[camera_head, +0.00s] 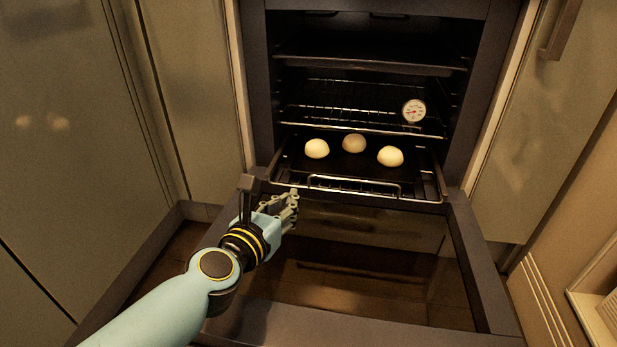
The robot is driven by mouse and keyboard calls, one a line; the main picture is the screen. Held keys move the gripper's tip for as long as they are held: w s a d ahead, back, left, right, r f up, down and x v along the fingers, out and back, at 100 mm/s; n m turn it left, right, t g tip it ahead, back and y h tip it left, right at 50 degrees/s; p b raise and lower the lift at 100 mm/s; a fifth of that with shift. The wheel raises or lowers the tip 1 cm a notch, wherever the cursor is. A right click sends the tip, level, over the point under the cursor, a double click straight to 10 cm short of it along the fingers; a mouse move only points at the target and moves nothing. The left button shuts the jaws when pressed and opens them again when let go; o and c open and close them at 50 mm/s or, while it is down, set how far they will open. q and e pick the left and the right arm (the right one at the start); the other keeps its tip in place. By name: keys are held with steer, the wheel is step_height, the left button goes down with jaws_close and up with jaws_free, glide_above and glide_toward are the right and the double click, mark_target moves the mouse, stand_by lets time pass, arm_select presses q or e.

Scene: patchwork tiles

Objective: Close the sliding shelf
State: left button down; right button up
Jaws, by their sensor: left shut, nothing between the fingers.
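The sliding shelf (425,196) is a low oven rack with a metal front bar, pulled part way out of the open oven. A dark tray with three pale round buns (353,143) rests on it. My left gripper (293,198) is shut and empty, just in front of the shelf's front left corner. From this view I cannot tell whether it touches the rail. My right gripper is not in view.
The oven door (370,270) is folded down flat below the shelf, with my left arm over its left side. A round dial thermometer (413,111) hangs at a higher rack inside. Cabinets flank the oven on both sides; a cabinet handle (560,28) juts out at upper right.

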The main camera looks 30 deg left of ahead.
mark_target(313, 175)
arm_select(q)
steer(key=x, duration=1.1)
steer(key=shift+w+f+b, duration=0.15)
steer(key=shift+b, duration=0.15)
steer(key=shift+x, duration=0.75)
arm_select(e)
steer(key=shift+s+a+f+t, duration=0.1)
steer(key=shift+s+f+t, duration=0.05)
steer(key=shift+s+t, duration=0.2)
arm_select(q)
steer(key=shift+w, duration=0.1)
